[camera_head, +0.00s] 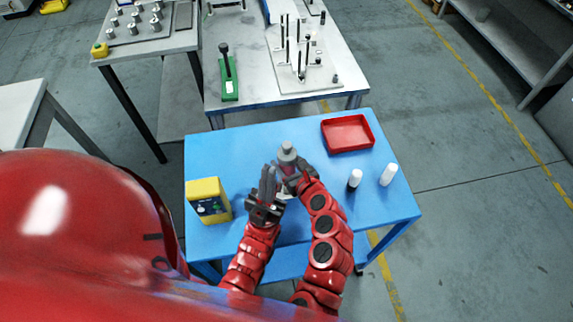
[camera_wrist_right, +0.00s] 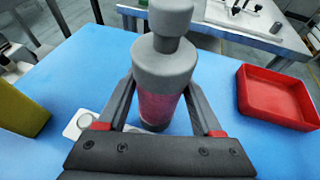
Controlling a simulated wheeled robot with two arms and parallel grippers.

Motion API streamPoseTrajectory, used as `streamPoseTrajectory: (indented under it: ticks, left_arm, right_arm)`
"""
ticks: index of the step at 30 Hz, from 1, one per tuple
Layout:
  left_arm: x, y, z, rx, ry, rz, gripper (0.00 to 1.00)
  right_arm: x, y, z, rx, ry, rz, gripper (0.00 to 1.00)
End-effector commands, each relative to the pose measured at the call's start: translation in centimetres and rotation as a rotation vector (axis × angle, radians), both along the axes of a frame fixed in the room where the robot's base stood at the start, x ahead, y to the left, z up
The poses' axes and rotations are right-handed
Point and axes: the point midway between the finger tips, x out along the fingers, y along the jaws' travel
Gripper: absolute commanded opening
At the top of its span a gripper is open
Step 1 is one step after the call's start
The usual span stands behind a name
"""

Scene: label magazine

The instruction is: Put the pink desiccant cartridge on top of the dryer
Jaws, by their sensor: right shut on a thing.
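The pink desiccant cartridge (camera_wrist_right: 158,105) has a grey stepped cap and a see-through pink body. It stands upright between the fingers of my right gripper (camera_wrist_right: 163,118), which is shut on it. In the head view its grey cap (camera_head: 287,152) shows above the right gripper (camera_head: 291,178), over the middle of the blue table. My left gripper (camera_head: 269,178) is just left of it, its fingers pointing away from me; their gap is not clear. I cannot tell for sure which thing is the dryer. A yellow box (camera_head: 203,189) with a dark front panel stands at the table's left.
The blue table (camera_head: 235,150) also bears a red tray (camera_head: 348,148) at the back right. A white bottle (camera_head: 388,175) and a dark, white-capped one (camera_head: 355,179) stand at the right. A white plate with a round disc (camera_wrist_right: 80,123) lies left of the cartridge. Grey tables stand beyond.

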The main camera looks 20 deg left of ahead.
Motion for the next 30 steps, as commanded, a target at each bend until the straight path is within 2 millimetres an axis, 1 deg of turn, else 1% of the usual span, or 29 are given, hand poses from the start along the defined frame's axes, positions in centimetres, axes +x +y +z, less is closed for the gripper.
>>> streamPoseTrajectory:
  ticks: [3, 6, 14, 17, 18, 22, 23, 30]
  left_arm:
    - [0.0, 0.0, 0.2, 0.0, 0.0, 0.0, 0.0]
    - [0.0, 0.0, 0.3, 0.0, 0.0, 0.0, 0.0]
    - [0.0, 0.0, 0.2, 0.0, 0.0, 0.0, 0.0]
    - [0.0, 0.0, 0.0, 0.0, 0.0, 0.0, 0.0]
    - [0.0, 0.0, 0.1, 0.0, 0.0, 0.0, 0.0]
    - [0.0, 0.0, 0.1, 0.0, 0.0, 0.0, 0.0]
    - [0.0, 0.0, 0.1, 0.0, 0.0, 0.0, 0.0]
    - [0.0, 0.0, 0.1, 0.0, 0.0, 0.0, 0.0]
  right_arm:
    - [-0.1, 0.2, -1.5, -0.002, 0.001, 0.006, 0.0]
    - [0.0, 0.1, -2.2, 0.0, 0.0, 0.001, 0.0]
    - [0.0, 0.1, -2.3, 0.002, -0.001, 0.001, 0.0]
    - [0.0, 0.0, -2.6, 0.002, 0.0, 0.001, 0.0]
    - [0.0, 0.1, -2.6, 0.0, -0.001, 0.001, 0.73]
    - [0.0, 0.1, -2.5, 0.0, 0.0, 0.001, 0.96]
    - [0.0, 0.1, -2.5, 0.0, 0.0, 0.001, 0.97]
    - [0.0, 0.1, -2.5, 0.0, 0.0, 0.002, 0.97]
